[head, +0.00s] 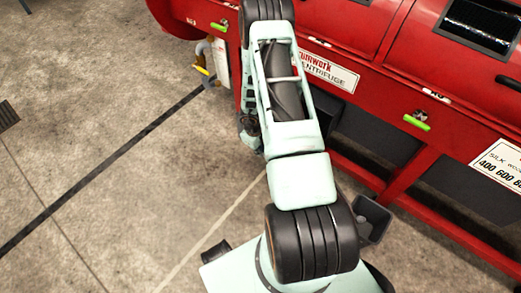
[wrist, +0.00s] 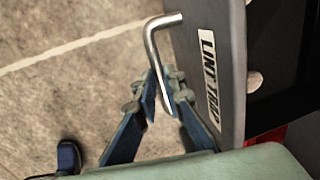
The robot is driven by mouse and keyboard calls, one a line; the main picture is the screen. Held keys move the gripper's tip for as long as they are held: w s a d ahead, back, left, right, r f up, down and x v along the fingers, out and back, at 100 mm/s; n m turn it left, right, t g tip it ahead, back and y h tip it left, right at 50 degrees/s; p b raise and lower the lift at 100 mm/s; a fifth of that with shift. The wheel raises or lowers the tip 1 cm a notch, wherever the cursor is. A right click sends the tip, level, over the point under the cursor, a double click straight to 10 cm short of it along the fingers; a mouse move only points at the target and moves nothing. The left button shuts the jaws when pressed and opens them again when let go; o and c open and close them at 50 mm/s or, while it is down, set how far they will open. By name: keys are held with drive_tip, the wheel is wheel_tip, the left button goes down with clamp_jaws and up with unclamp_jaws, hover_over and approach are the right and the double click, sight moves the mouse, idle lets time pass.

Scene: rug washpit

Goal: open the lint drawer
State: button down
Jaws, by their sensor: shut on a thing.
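The lint drawer (wrist: 230,75) shows at the right of the wrist view as a dark grey front with a white "LINT TRAP" label. A bent silver bar handle (wrist: 151,42) stands out from it. My gripper (wrist: 163,86) has its two blue-grey fingers on either side of the handle's straight part and is shut on it. Dark space lies to the right of the grey front; I cannot tell how far out the drawer sits. In the head view I cannot make out the drawer handle or my fingertips behind my arm.
The red centrifuge machine (head: 385,95) fills the upper right of the head view, with green-handled valves (head: 416,122) and a yellow-handled pipe fitting (head: 204,70). A small dark grey box (head: 374,217) is near its lower frame.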

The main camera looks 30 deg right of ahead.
drive_tip(key=c, duration=2)
unclamp_jaws()
drive_tip(key=r, duration=0.4)
drive_tip(key=a+r, duration=0.1)
drive_tip(key=r, duration=0.3)
drive_tip(key=s+a+r, duration=0.1)
drive_tip(key=r, duration=0.2)
drive_tip(key=shift+r, duration=0.4)
drive_tip(key=shift+w, duration=0.1)
